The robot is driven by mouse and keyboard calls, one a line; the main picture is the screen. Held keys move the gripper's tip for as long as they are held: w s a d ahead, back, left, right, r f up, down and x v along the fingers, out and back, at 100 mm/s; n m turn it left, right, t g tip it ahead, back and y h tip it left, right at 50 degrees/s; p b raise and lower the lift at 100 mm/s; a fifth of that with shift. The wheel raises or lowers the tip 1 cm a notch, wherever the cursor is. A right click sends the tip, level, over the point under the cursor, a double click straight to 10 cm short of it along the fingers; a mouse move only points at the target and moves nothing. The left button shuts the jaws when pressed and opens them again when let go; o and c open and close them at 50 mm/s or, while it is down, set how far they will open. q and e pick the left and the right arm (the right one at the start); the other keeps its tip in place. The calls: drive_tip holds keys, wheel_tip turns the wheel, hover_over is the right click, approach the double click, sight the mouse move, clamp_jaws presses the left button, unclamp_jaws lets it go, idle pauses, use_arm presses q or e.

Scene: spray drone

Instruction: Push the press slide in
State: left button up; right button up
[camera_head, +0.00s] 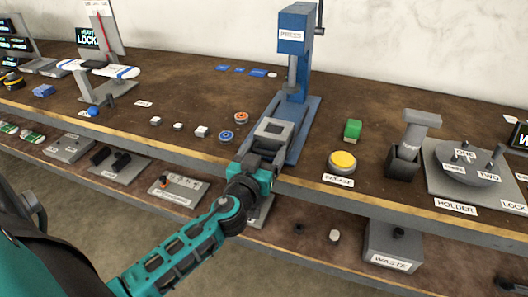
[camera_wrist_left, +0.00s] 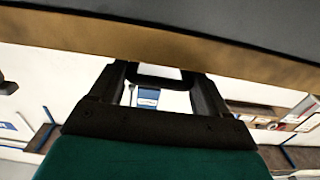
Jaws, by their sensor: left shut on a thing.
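The blue press (camera_head: 294,40) stands upright near the middle of the table, with a blue base (camera_head: 303,135) running toward the front edge. The press slide (camera_head: 273,132), a grey block with a square recess on top, sits at the front part of this base, in front of the column. My left gripper (camera_head: 256,162) is at the slide's near end and shut on its handle. In the left wrist view, a dark handle bar (camera_wrist_left: 158,71) spans between my left gripper's fingers (camera_wrist_left: 163,92). The exact contact is partly hidden. My right gripper is not in view.
A yellow button (camera_head: 342,161) and a green block (camera_head: 352,130) are right of the press. Orange and blue rings (camera_head: 233,126) lie left of it. A holder plate (camera_head: 478,178) is far right. A waste box (camera_head: 392,248) stands on the lower shelf.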

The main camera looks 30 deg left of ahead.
sight(269, 144)
use_arm(q)
drive_tip(key=shift+c, duration=1.1)
drive_tip(key=shift+b+x, duration=0.45)
drive_tip(key=shift+x, duration=1.5)
drive_tip(key=o, duration=1.4)
drive_tip(key=shift+c, duration=0.2)
drive_tip(key=shift+s+d, duration=0.1)
drive_tip(key=shift+s, duration=0.05)
drive_tip(key=b+v, duration=0.2)
drive_tip(key=v, duration=1)
drive_tip(key=shift+s, duration=0.3)
